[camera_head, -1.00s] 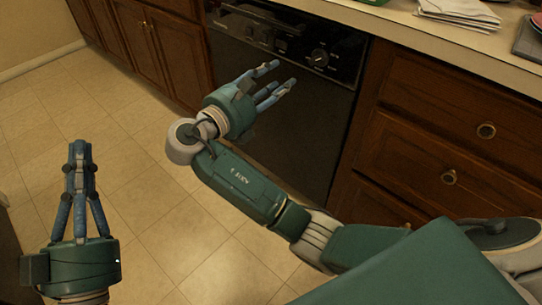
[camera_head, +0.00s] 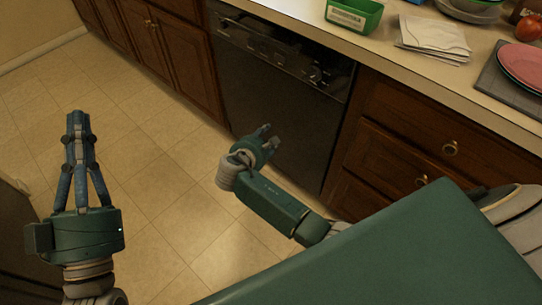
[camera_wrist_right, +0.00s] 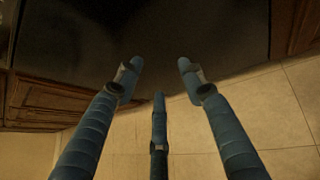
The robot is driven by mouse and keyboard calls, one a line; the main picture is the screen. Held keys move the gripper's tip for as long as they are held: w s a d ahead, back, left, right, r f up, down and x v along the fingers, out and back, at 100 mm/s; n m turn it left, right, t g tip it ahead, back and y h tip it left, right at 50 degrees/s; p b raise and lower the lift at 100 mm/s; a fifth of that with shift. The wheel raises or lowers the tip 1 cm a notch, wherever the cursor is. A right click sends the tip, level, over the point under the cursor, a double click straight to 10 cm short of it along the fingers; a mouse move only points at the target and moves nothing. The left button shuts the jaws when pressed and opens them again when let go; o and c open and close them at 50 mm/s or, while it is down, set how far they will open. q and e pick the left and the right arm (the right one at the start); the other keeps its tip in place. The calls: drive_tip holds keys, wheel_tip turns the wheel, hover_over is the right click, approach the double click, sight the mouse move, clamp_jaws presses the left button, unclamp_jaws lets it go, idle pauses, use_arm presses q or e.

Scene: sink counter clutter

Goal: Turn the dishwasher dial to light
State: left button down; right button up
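The dishwasher (camera_head: 268,105) is a dark built-in unit under the counter. Its dial (camera_head: 315,74) is a small round knob at the right end of the upper control panel; its setting is too small to read. My right gripper (camera_head: 270,134) is below and left of the dial, in front of the door and apart from the dial. In the right wrist view, the right gripper (camera_wrist_right: 158,75) has spread, empty fingers, with the dark door (camera_wrist_right: 200,30) beyond them; the dial does not show there. My left gripper (camera_head: 76,122) is shut and empty over the floor at left.
Wooden cabinets (camera_head: 175,55) and drawers (camera_head: 425,125) flank the dishwasher. The counter holds a green container (camera_head: 355,14), folded napkins (camera_head: 433,38), red plates (camera_head: 524,64), bowls (camera_head: 470,9) and a tomato (camera_head: 529,28). The tiled floor (camera_head: 170,190) in front is clear.

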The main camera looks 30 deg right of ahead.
drive_tip(key=s+a+f+m+g+y+p, duration=0.1)
drive_tip(key=s+f+m+y+p, duration=0.1)
drive_tip(key=s+f+p, duration=0.2)
wheel_tip(320, 180, down, 3)
drive_tip(key=shift+s+r+g, duration=0.1)
drive_tip(key=shift+s+g, duration=0.2)
drive_tip(key=shift+s, duration=0.45)
